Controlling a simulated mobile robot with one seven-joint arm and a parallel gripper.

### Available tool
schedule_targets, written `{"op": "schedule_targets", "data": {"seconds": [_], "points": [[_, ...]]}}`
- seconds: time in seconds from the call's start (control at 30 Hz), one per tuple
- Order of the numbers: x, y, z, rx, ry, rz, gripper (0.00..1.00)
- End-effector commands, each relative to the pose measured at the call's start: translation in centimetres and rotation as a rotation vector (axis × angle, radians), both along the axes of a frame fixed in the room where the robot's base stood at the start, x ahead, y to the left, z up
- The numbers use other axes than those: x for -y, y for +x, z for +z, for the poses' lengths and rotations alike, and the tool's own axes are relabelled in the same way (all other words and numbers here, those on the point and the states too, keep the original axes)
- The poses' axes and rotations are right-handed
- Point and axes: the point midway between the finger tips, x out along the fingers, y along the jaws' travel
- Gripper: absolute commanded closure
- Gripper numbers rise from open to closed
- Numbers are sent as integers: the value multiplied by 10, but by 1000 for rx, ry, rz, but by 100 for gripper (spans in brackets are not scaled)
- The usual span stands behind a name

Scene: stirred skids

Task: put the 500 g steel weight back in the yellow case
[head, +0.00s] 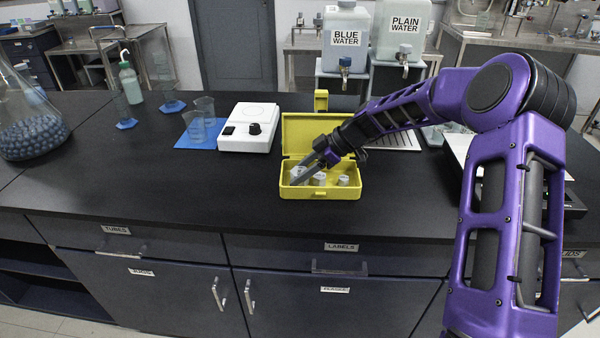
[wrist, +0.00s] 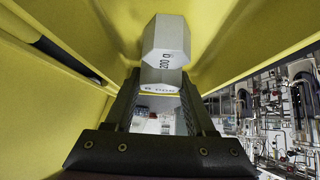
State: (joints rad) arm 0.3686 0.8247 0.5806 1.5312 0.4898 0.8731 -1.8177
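The yellow case (head: 320,192) stands open on the black bench with its lid raised at the back. Several pale grey weights show inside it, among them a middle one (head: 319,179) and a right one (head: 343,180). My gripper (head: 297,178) reaches down into the left part of the case. In the wrist view the 500 g steel weight (wrist: 160,78) sits between my fingertips (wrist: 160,88), its label upside down. The fingers look closed against its sides. A weight marked 200 (wrist: 166,40) stands just beyond it. Whether the 500 g weight touches the case floor is hidden.
A white stirrer (head: 248,128) and a blue mat (head: 190,142) with beakers stand left of the case. A large flask (head: 30,125) is at far left. The bench front is clear.

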Motion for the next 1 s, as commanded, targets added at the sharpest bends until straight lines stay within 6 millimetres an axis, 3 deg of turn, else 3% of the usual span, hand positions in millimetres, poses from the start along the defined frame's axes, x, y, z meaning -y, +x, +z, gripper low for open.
{"op": "schedule_targets", "data": {"seconds": [0.03, 0.13, 0.53, 1.0], "points": [[0, 0, 0, 0, 0, 0, 35], [0, 0, 0, 0, 0, 0, 17], [0, 0, 6, 0, -1, 0, 16], [67, -2, 70, 3, -1, -3, 16]]}}
